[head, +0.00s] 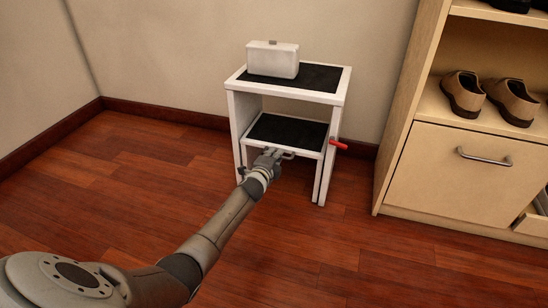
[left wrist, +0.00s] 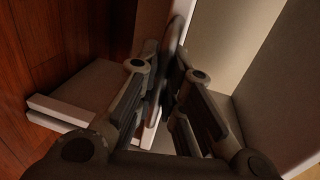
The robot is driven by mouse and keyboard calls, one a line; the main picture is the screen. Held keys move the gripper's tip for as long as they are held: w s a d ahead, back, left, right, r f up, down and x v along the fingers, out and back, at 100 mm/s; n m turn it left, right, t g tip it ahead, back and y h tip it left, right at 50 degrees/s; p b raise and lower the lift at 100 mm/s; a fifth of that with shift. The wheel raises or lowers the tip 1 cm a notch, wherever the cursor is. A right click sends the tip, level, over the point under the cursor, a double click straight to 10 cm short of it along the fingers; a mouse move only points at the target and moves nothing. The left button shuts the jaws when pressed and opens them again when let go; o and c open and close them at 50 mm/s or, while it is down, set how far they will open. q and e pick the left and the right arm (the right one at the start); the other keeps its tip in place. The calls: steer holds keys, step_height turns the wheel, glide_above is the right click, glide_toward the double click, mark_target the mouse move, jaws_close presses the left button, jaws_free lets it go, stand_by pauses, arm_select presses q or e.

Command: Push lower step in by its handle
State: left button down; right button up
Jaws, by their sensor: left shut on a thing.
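A white step stool stands against the wall in the head view, with a black-topped upper step (head: 321,78) and a black-topped lower step (head: 285,132) between its legs. A small grey handle (head: 288,155) is on the front edge of the lower step. My left gripper (head: 271,157) is at that front edge, shut on the handle, and partly hides it. In the left wrist view my left gripper (left wrist: 166,88) has its fingers close together around a dark piece beside a white edge; the handle's shape is hard to make out there. My right gripper is in neither view.
A white box (head: 272,59) stands on the upper step. A red lever (head: 338,145) sticks out from the stool's right side. A wooden shoe cabinet (head: 463,172) with brown shoes (head: 462,92) stands at right. The wooden floor in front is clear.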

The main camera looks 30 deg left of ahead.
arm_select(q)
steer(key=shift+a, duration=0.1)
steer(key=c, duration=1.5)
jaws_free()
steer(key=shift+w+f, duration=0.1)
steer(key=shift+w, duration=0.05)
steer(key=v, duration=1.2)
